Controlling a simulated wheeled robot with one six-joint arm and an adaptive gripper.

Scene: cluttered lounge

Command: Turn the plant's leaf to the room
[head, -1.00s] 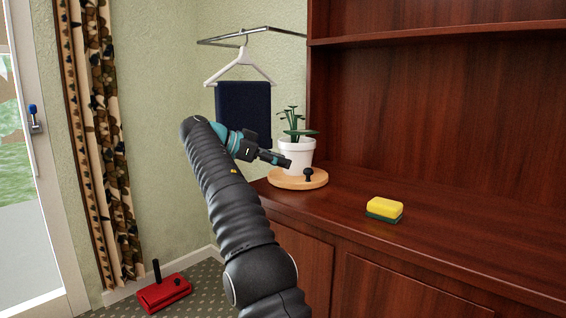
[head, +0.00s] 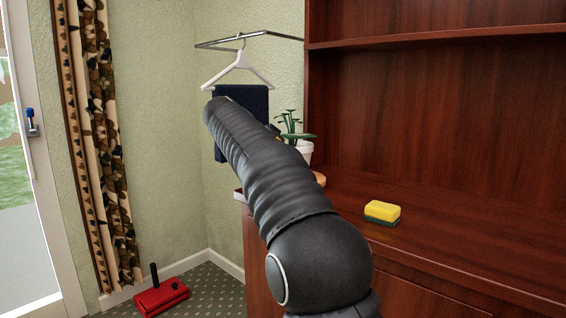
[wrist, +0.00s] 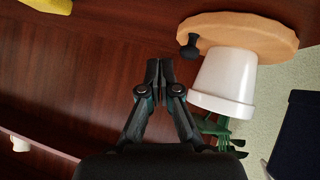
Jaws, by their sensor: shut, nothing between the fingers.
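The plant (head: 293,128) has dark green leaves and stands in a white pot (head: 306,150), partly hidden behind my arm in the head view. In the wrist view the pot (wrist: 225,80) appears upside down, on a round wooden turntable (wrist: 240,32), with the green leaves (wrist: 215,130) below. A small black knob (wrist: 189,45) stands on the turntable's rim. My gripper (wrist: 159,72) is shut and empty, its tips apart from the knob and to the left of the pot in the wrist view. In the head view my arm hides the gripper and most of the turntable.
A yellow and green sponge (head: 382,212) lies on the wooden cabinet top. A dark towel (head: 240,98) and white hanger (head: 238,72) hang behind the plant. A red box (head: 162,296) with a black stick is on the floor. The cabinet top around the sponge is clear.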

